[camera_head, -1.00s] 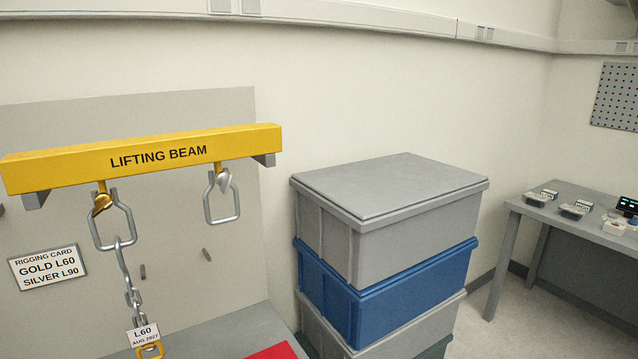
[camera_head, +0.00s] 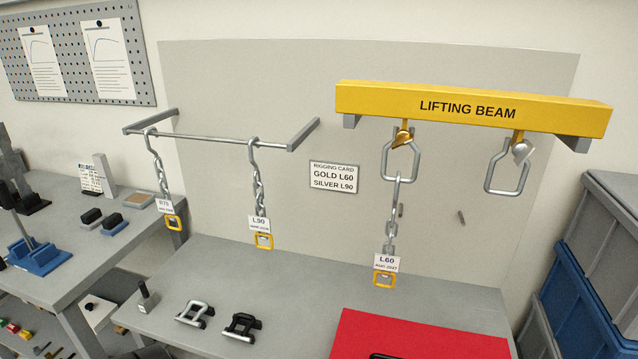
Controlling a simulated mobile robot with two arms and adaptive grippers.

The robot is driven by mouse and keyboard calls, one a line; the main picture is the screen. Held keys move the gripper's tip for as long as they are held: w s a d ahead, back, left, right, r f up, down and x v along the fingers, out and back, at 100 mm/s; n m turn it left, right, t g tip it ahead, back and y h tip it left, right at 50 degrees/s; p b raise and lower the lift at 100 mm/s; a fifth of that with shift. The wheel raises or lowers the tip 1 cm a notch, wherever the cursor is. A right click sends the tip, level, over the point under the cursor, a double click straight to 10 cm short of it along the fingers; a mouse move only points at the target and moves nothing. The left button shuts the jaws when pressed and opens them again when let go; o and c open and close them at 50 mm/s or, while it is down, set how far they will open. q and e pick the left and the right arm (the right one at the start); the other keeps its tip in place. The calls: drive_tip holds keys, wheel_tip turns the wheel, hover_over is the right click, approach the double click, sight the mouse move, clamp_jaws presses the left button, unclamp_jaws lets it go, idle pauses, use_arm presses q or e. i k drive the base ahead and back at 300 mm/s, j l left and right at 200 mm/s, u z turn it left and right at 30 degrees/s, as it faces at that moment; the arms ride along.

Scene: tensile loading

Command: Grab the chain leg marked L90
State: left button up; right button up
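The chain leg marked L90 (camera_head: 258,186) hangs from the grey rail (camera_head: 210,138) left of the rigging card. Its white L90 tag (camera_head: 259,223) is near the bottom, above a yellow end link (camera_head: 264,241). Another chain leg (camera_head: 158,168) hangs further left on the same rail; its tag is too small to read surely. The chain leg marked L60 (camera_head: 391,220) hangs from the gold hook (camera_head: 402,139) of the yellow lifting beam (camera_head: 470,108). The silver hook (camera_head: 522,151) holds an empty ring (camera_head: 507,174). Neither of my grippers is in view.
The rigging card (camera_head: 335,178) reads gold L60, silver L90. A silver shackle (camera_head: 194,313) and a black shackle (camera_head: 242,327) lie on the grey table below. Stacked crates (camera_head: 590,260) stand at the right.

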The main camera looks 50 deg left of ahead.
sight(261, 223)
drive_tip(key=u, duration=1.85)
drive_tip(key=i+j, duration=0.15)
drive_tip(key=j, duration=0.2)
drive_tip(key=i+j+z, duration=0.1)
drive_tip(key=j, duration=0.2)
drive_tip(key=i+j, duration=0.15)
drive_tip(key=j, duration=0.2)
drive_tip(key=i+j+z, duration=0.1)
drive_tip(key=j, duration=0.25)
drive_tip(key=i+j, duration=0.15)
drive_tip(key=j, duration=0.2)
